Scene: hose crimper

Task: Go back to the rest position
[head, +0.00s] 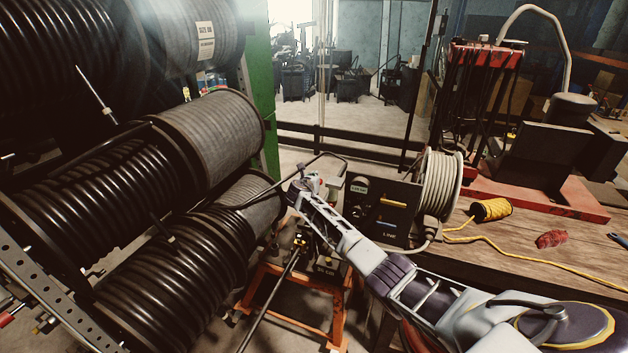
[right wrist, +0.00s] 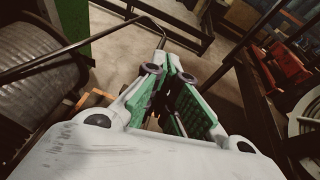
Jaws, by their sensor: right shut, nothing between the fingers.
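My right arm (head: 370,260) comes in from the right in the head view and stretches over the bench edge to the middle. Its wrist end is above the machine on the orange stand (head: 262,287). My right gripper (right wrist: 180,82) shows in the right wrist view with green finger pads. It is shut with nothing held. Beyond its fingertips are a dark bent bar (right wrist: 75,53) and the floor; I cannot tell if the bar touches it. In the head view its fingers cannot be made out clearly. My left gripper is not in view.
Hose reels (head: 215,125) fill a rack at the left. A dark box (head: 380,208) and a pale hose reel (head: 440,185) stand close beside my right arm. Open floor lies behind.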

